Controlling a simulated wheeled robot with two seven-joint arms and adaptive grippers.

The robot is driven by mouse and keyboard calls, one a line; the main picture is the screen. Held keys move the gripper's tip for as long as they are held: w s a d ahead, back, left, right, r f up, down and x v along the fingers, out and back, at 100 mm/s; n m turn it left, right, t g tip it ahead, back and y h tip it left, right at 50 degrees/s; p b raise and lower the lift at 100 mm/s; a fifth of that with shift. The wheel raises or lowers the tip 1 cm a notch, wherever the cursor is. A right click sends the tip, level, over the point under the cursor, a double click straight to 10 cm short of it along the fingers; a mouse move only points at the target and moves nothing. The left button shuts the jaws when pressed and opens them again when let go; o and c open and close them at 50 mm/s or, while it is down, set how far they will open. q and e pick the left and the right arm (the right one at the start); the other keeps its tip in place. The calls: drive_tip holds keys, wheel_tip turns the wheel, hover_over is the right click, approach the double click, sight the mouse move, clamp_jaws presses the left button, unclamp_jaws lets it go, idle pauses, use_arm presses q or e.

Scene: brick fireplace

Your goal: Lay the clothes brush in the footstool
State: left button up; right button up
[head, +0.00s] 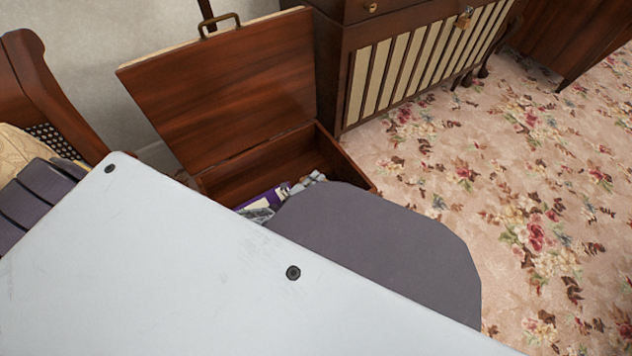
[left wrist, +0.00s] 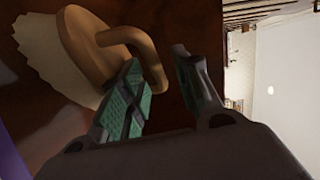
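The footstool (head: 250,160) is an open wooden box with its lid (head: 225,85) raised, at upper centre of the head view. The clothes brush (left wrist: 95,45), tan wood with a curved handle and pale bristles, is at upper left of the left wrist view, against dark brown wood. The brush cannot be made out in the head view, where my body hides the box's near part. My right gripper is not in view.
A purple item (head: 265,200) lies in the box. A cabinet (head: 410,70) with pale slats stands close to its right. A wooden chair (head: 38,85) is at the left. The flowered carpet (head: 540,180) on the right is clear.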

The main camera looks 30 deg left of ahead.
use_arm(q)
drive_tip(key=shift+s+a+r+p, duration=0.15)
drive_tip(key=shift+s+r+p, duration=0.05)
drive_tip(key=shift+s+p, duration=0.45)
drive_tip(key=shift+p+v, duration=0.75)
drive_tip(key=shift+v, duration=0.6)
drive_tip(key=shift+p+v, duration=0.9)
drive_tip(key=shift+v, duration=0.8)
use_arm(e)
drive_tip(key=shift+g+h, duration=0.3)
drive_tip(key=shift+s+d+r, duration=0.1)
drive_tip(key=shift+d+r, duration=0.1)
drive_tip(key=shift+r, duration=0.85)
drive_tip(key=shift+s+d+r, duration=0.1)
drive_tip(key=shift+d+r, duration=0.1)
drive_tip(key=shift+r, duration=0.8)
